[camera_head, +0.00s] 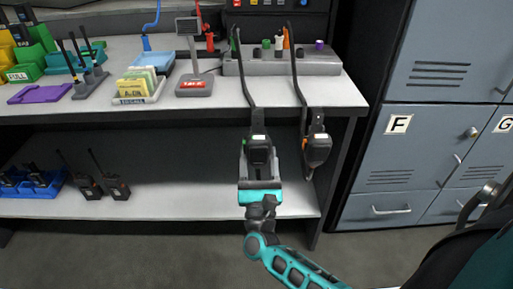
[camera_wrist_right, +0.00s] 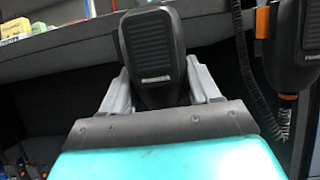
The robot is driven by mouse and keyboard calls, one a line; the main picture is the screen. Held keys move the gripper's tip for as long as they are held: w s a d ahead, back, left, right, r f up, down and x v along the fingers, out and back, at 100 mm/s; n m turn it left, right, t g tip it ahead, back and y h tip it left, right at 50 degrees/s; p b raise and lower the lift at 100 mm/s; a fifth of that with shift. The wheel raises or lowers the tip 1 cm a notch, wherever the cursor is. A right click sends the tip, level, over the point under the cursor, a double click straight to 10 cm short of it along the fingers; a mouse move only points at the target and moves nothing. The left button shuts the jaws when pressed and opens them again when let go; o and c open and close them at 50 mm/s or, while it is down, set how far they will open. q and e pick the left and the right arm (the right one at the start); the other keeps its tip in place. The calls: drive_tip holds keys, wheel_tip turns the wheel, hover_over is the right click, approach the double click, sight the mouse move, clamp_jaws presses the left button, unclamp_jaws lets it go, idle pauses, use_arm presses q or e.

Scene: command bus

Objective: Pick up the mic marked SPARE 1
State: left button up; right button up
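A black hand mic (camera_head: 259,148) with a green side button hangs by its cord below the front edge of the upper shelf. A second black mic (camera_head: 317,148) with an orange button hangs to its right, also in the right wrist view (camera_wrist_right: 302,48). I cannot read the marking on either. My right gripper (camera_head: 258,166) is around the green-button mic, one finger on each side. In the right wrist view this mic (camera_wrist_right: 154,50) stands between the spread fingers, with narrow gaps beside its lower body. My left gripper is not in view.
The upper shelf (camera_head: 225,100) carries a grey dock (camera_head: 290,64), a scale-like stand (camera_head: 194,88), a card tray and several radios. Radios (camera_head: 117,187) stand on the lower shelf at left. Blue-grey lockers (camera_head: 390,160) stand at right. The lower shelf is clear near the gripper.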

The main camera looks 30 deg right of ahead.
sight(260, 154)
drive_tip(key=c, duration=0.4)
drive_tip(key=shift+o, duration=0.2)
drive_tip(key=shift+r, duration=0.15)
drive_tip(key=shift+d+r+p, duration=0.1)
drive_tip(key=shift+r+p, duration=1.65)
drive_tip(key=shift+r, duration=0.65)
drive_tip(key=shift+s+a+r+p, duration=0.1)
drive_tip(key=shift+s+a+p, duration=0.1)
drive_tip(key=shift+s+a, duration=0.65)
drive_tip(key=shift+s+a+r+p, duration=0.15)
drive_tip(key=shift+s+a, duration=0.3)
drive_tip(key=shift+s, duration=0.7)
drive_tip(key=shift+s+a+r+p, duration=0.1)
drive_tip(key=shift+s+a+p, duration=0.15)
drive_tip(key=shift+s+a, duration=0.6)
drive_tip(key=shift+s+d, duration=0.15)
drive_tip(key=shift+d, duration=0.05)
